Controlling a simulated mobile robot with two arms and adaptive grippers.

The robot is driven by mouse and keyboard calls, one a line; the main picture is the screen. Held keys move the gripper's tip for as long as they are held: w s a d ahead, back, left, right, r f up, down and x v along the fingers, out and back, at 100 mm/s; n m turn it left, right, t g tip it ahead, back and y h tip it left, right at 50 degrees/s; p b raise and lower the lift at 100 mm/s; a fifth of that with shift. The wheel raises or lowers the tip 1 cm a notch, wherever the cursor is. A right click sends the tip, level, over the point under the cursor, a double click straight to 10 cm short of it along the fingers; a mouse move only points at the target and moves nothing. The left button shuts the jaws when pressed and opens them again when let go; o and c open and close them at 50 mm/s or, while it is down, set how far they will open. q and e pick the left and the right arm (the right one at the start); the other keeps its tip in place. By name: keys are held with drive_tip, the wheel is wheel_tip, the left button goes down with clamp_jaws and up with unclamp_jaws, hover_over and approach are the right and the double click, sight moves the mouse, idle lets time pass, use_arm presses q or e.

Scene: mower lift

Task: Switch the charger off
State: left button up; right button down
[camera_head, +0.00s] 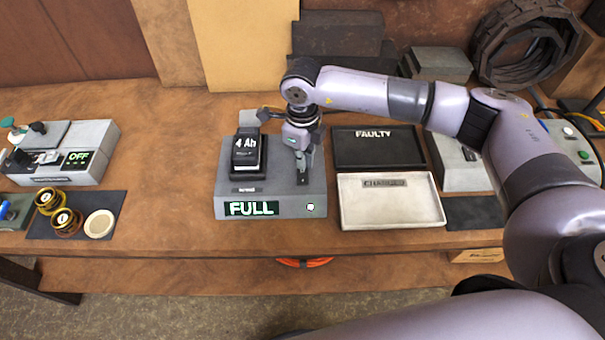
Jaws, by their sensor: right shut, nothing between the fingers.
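The charger (270,205) is a grey box near the middle of the bench's front edge. Its front display reads FULL in pale green letters, and a small light (310,207) glows at the right of its front. A black battery marked 4 Ah (246,152) stands upright in the left part of its top. My right gripper (303,177) is shut and empty, pointing down at the dark strip on the right part of the charger's top. The gripper hides the switch area, and I cannot tell whether the fingertips touch it. My left gripper is not in view.
Right of the charger lie a black tray marked FAULTY (375,147) and a pale tray (390,207). Black tracks (525,45) lie at the back right.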

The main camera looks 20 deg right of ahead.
drive_tip(key=shift+f+b, duration=0.9)
drive_tip(key=shift+f, duration=0.15)
idle(0.4)
drive_tip(key=shift+r+p, duration=1.7)
drive_tip(key=shift+r, duration=1.85)
drive_tip(key=shift+f, duration=0.1)
